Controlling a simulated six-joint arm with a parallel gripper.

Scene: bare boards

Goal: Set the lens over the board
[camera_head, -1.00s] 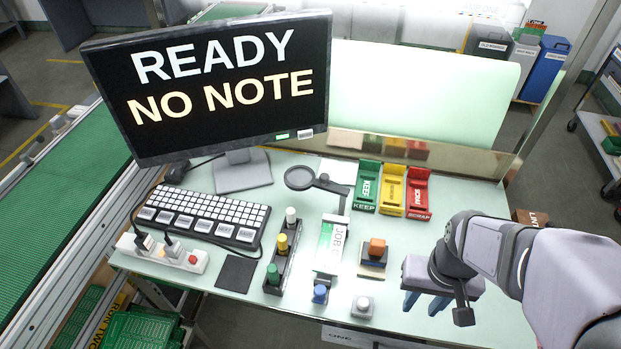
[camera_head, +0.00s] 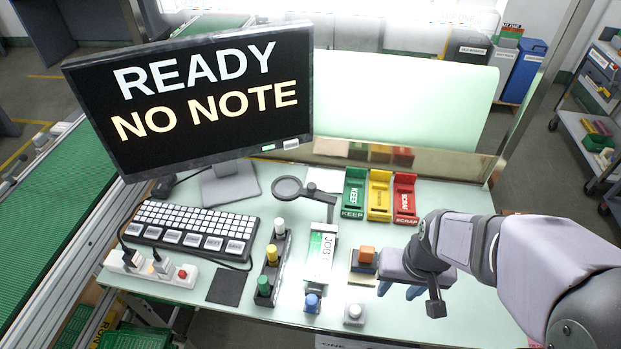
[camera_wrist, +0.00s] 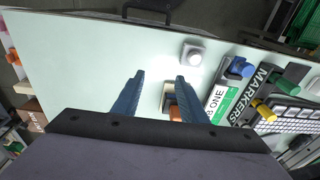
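The lens (camera_head: 288,187) is a dark round ring on a jointed arm, lying to the left of the arm's post, at the back middle of the desk. I cannot make out a separate board there. My gripper (camera_head: 402,291) is above the desk's front right, just right of the orange block (camera_head: 366,254). In the wrist view my gripper (camera_wrist: 160,76) has its blue fingers apart with nothing held. The lens is out of the wrist view.
A large monitor (camera_head: 195,98) and a keyboard (camera_head: 193,229) fill the left. Green (camera_head: 354,192), yellow (camera_head: 379,195) and red (camera_head: 405,197) trays stand at the back. A marker rack (camera_head: 272,268), blue knob (camera_head: 312,302) and white button (camera_head: 354,313) are near the front.

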